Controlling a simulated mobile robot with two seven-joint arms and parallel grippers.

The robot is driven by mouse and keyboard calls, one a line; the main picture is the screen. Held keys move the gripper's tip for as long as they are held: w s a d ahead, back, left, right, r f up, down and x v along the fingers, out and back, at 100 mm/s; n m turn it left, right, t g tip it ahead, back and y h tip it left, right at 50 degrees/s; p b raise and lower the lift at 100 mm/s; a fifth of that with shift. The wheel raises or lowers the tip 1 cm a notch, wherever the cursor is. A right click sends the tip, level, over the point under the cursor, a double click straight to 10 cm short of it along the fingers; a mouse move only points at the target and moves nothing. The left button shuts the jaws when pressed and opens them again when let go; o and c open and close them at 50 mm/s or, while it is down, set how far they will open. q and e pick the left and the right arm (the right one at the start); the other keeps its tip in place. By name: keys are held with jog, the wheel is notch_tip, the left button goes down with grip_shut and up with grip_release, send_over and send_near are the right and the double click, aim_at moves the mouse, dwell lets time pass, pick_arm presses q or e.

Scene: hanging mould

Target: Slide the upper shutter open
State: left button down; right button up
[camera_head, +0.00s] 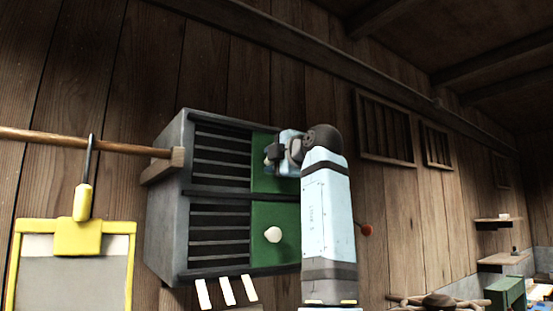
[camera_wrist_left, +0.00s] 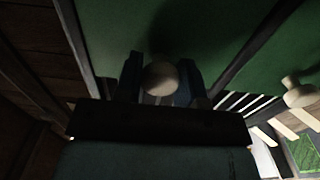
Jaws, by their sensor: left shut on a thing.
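A grey cabinet (camera_head: 168,205) on the plank wall has two rows, with dark slats at left and green shutters at right. The upper shutter (camera_head: 260,180) is green and partly hidden behind my left arm and gripper; it fills much of the left wrist view (camera_wrist_left: 110,25). My left gripper (camera_head: 271,158) is at this shutter. In the left wrist view, its two fingers (camera_wrist_left: 160,80) are shut on a pale round knob (camera_wrist_left: 161,77) on the green panel. The lower shutter (camera_head: 264,252) has its own pale knob (camera_head: 273,234), free of any gripper. My right gripper is not in view.
A wooden rod (camera_head: 80,140) ends at a block on the cabinet's left side. A yellow-framed mould (camera_head: 75,265) hangs from it by a hook. Pale strips (camera_head: 227,290) stick out below the cabinet. Wall shelves (camera_head: 500,260) stand far right.

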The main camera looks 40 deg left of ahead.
pick_arm(q)
jog(key=shift+w, duration=0.15)
jog(key=shift+r, duration=0.1)
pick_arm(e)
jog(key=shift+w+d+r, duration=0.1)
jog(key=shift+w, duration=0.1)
pick_arm(q)
jog(key=shift+d, duration=0.1)
jog(key=c, duration=0.8)
grip_release()
jog(key=shift+w, duration=0.1)
jog(key=shift+o, duration=0.3)
jog(key=shift+w, duration=0.2)
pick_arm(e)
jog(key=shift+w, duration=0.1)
pick_arm(q)
jog(key=shift+s+d, duration=0.1)
